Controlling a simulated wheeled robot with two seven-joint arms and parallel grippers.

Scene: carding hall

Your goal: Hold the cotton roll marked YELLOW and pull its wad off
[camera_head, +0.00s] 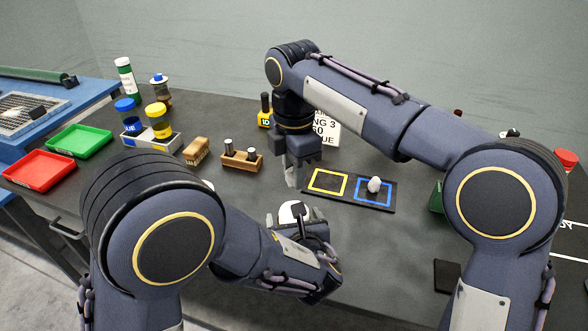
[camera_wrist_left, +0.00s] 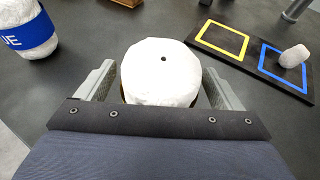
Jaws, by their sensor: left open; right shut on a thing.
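A white cotton roll (camera_head: 291,212) stands on the table, and its round top with a small dark hole (camera_wrist_left: 163,58) shows in the left wrist view. My left gripper (camera_wrist_left: 160,85) is open, with one finger on each side of this roll. Its side marking is hidden, so I cannot read YELLOW. A second white roll with a blue band (camera_wrist_left: 28,35) is at the upper left there. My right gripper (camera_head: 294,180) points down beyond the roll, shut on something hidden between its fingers. A small white wad (camera_head: 374,185) lies in the blue square of a dark board (camera_head: 390,205).
The board's yellow square (camera_head: 328,182) is empty. A wooden block with metal pegs (camera_head: 241,160), a brush (camera_head: 196,150), jars in a box (camera_head: 150,140), a green tray (camera_head: 78,141) and a red tray (camera_head: 40,170) stand left. A yellow bottle (camera_head: 265,112) and a sign (camera_head: 326,130) are behind.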

